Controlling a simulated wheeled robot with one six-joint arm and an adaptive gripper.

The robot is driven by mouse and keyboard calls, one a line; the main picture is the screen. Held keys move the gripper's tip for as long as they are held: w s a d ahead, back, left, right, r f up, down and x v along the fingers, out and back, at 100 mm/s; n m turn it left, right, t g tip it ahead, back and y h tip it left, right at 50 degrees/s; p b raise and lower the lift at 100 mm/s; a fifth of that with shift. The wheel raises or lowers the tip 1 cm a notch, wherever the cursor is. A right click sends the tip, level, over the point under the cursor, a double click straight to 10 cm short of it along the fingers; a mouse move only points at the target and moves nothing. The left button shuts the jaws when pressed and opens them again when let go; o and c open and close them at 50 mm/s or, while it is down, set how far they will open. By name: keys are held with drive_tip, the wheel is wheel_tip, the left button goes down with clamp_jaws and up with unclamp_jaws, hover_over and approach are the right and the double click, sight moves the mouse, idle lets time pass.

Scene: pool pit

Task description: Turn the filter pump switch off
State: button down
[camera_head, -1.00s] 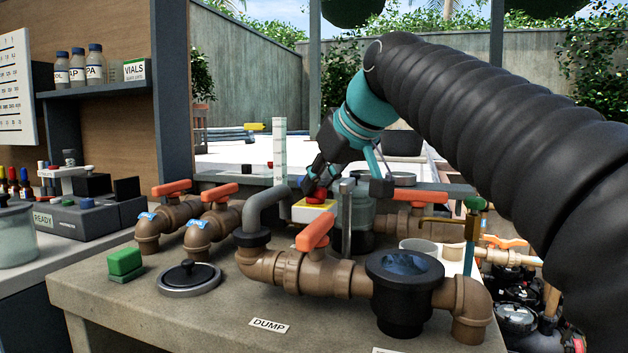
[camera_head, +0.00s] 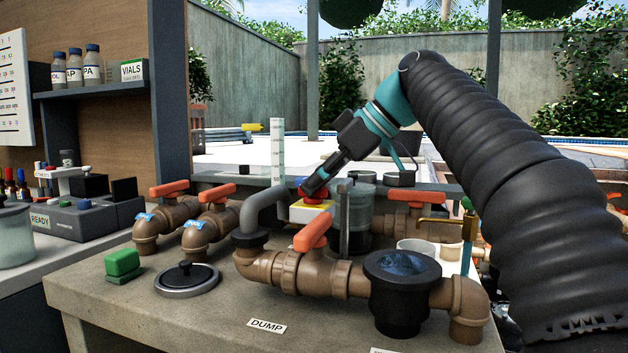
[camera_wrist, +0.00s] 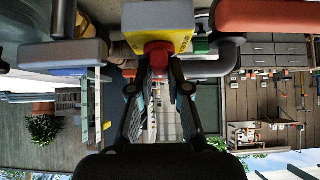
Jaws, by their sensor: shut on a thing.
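The filter pump switch is a small yellow and white box (camera_head: 312,211) with a red knob (camera_head: 319,199) on top, behind the grey bent pipe. My gripper (camera_head: 305,191) reaches down to it from the upper right, its fingers at the knob. In the wrist view the red knob (camera_wrist: 157,54) stands out from the yellow face of the box (camera_wrist: 160,20). The fingertips (camera_wrist: 157,80) lie on both sides of the knob, shut on it. The fingers partly hide the knob in the head view, and its exact turn angle cannot be told.
Brown pipes with orange valve handles (camera_head: 313,236) stand in front of the switch. A clear strainer pot (camera_head: 358,215) and an upright grey bar (camera_head: 344,222) are close on its right. A green block (camera_head: 122,262) and a round lid (camera_head: 187,279) lie on the bench's left.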

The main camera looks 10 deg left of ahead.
drive_tip(key=shift+f, duration=0.4)
drive_tip(key=c, duration=1.1)
unclamp_jaws()
drive_tip(key=shift+w, duration=0.1)
drive_tip(key=shift+r, duration=0.2)
drive_tip(key=shift+d+r, duration=0.3)
drive_tip(key=shift+r, duration=0.05)
drive_tip(key=shift+v, duration=3.3)
